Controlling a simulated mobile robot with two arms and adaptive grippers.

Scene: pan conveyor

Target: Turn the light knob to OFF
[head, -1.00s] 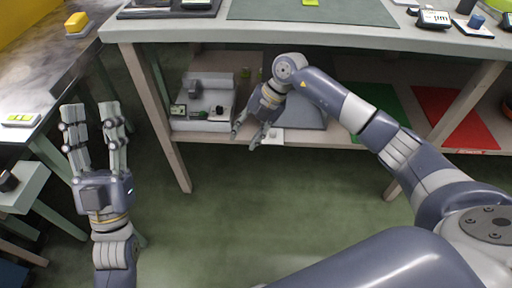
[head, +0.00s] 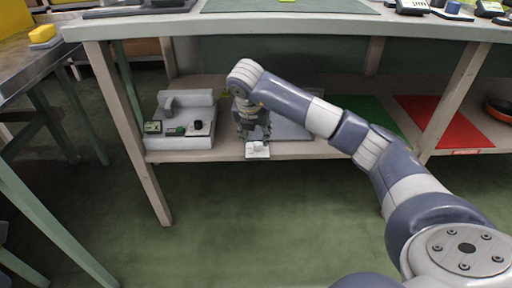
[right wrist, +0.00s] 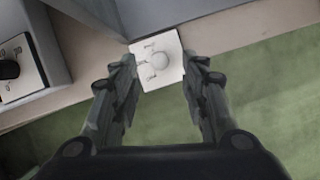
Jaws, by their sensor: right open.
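The light knob is a round white knob (right wrist: 159,61) on a square white plate with small printed marks, too blurred to read for sure. The plate (head: 257,155) is at the front edge of the lower shelf in the head view. My right gripper (head: 254,137) points down just above and behind it. In the right wrist view its two open fingers (right wrist: 160,64) lie on either side of the knob, with a gap on both sides; the jaws hold nothing. Contact with the plate cannot be told. My left gripper is out of view.
A grey-white machine (head: 186,119) with a black knob (head: 198,125) and small display stands left on the shelf (head: 300,150). Green (head: 385,117) and red (head: 442,120) mats lie to the right. Floor in front is clear.

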